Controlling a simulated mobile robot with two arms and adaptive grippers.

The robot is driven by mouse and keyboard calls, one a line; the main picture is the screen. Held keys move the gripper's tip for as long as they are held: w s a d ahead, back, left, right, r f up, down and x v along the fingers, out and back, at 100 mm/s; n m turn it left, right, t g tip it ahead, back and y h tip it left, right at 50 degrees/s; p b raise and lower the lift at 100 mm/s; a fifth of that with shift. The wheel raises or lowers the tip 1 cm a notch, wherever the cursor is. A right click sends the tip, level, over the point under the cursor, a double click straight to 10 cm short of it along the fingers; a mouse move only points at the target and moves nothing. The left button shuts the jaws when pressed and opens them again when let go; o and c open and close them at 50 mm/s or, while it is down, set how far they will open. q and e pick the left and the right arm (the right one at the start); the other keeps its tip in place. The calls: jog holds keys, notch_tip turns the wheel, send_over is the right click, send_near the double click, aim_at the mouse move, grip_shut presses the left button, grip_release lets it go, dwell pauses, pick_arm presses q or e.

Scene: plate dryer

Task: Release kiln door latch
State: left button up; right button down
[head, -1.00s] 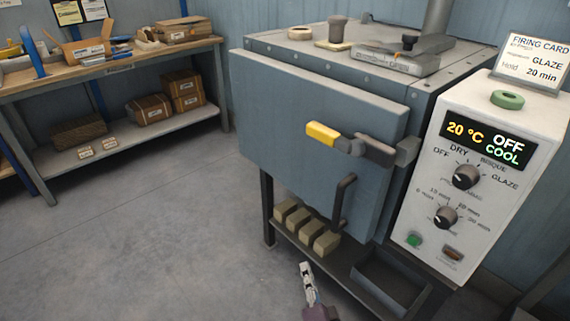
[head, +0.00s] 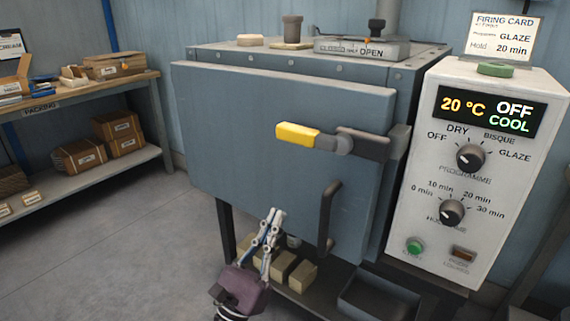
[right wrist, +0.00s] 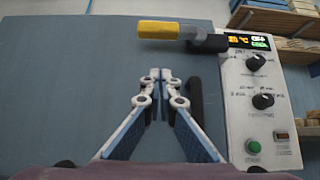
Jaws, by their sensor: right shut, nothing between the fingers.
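The kiln door (head: 225,120) is a blue-grey slab that looks shut. Its latch handle (head: 297,135) has a yellow grip pointing left and lies nearly level, joined to a dark catch (head: 365,145) at the door's right edge. The latch also shows at the top of the right wrist view (right wrist: 160,30). A dark door pull (head: 327,215) stands below the latch. My right gripper (head: 275,212) is shut and empty, in front of the lower door, below the latch and left of the pull. In the right wrist view its fingertips (right wrist: 160,75) meet below the yellow grip, apart from it.
The control box (head: 480,190) right of the door reads 20 °C, OFF, COOL. Blocks (head: 300,275) and a dark tray (head: 375,300) sit on the shelf under the kiln. A workbench (head: 80,100) with boxes stands at left. The floor between is clear.

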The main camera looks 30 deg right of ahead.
aim_at(316, 136)
pick_arm(q)
jog(key=shift+f, duration=0.1)
pick_arm(e)
jog(key=shift+d+r, duration=0.1)
pick_arm(q)
jog(key=s+f+p, duration=0.3)
jog(key=f, duration=0.8)
jog(key=shift+s+a+f+g, duration=0.2)
jog(key=shift+s+f+g, duration=0.05)
jog(key=shift+s+g, duration=0.15)
pick_arm(e)
jog(key=a+r+x, duration=0.2)
jog(key=x, duration=1)
jog(key=shift+s+d+r, duration=0.2)
